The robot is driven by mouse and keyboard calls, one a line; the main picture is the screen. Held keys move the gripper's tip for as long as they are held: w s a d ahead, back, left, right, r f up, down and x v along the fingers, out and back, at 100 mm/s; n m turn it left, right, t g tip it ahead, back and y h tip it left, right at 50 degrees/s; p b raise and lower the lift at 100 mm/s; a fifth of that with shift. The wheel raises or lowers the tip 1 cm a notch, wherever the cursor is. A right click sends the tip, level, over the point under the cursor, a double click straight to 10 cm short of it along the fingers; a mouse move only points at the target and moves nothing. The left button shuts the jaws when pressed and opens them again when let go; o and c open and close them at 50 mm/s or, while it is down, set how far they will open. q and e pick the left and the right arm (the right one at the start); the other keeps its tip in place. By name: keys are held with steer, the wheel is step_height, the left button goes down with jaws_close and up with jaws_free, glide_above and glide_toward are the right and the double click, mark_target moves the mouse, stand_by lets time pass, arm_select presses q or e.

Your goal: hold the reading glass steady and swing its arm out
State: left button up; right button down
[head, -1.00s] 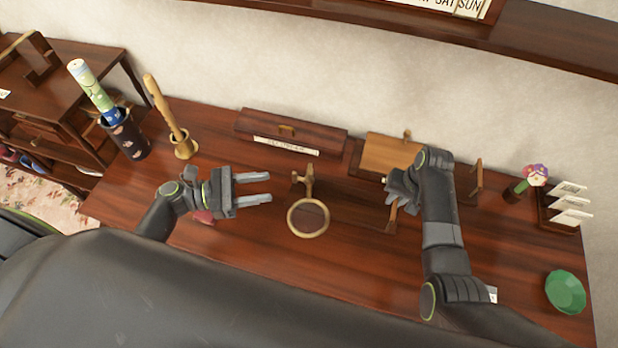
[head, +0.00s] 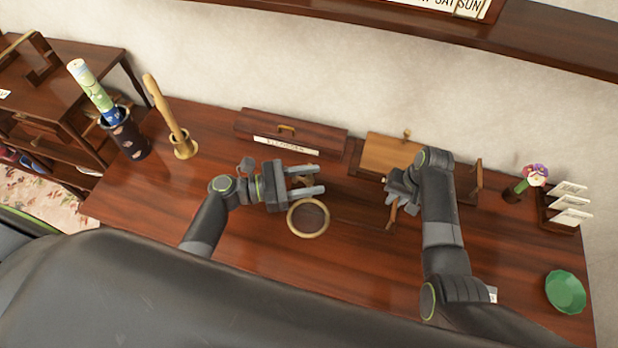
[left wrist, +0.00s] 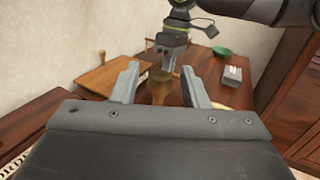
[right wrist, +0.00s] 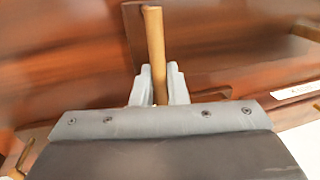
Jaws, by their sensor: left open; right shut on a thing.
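The reading glass's round brass-rimmed lens (head: 289,222) lies low over the desk in the head view. My left gripper (head: 317,179) is open just behind the lens, its fingers pointing right, around or over the glass's small brass upright. In the left wrist view a brass piece (left wrist: 160,88) shows between the open fingers, with a gap; whether they touch it is unclear. My right gripper (head: 391,203) is shut on a slim tan bar (head: 392,217), which also stands between its fingers in the right wrist view (right wrist: 154,45). How the bar joins the glass is hidden.
Behind stand a long dark box (head: 255,124) and a tan sloped board (head: 385,150). A pestle in a brass mortar (head: 184,150) and a dark cup (head: 130,142) stand left. A flower pot, letter rack (head: 548,212) and green bowl (head: 566,292) are right.

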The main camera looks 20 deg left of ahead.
arm_select(q)
jaws_close()
stand_by(0.3)
steer(key=shift+s+a+m+g+h, duration=0.1)
steer(key=shift+a+m+g+h, duration=0.3)
steer(key=shift+m+g, duration=0.55)
steer(key=shift+a+m+g+h, duration=0.3)
steer(key=shift+a+m+g, duration=0.25)
steer(key=shift+g, duration=0.7)
jaws_free()
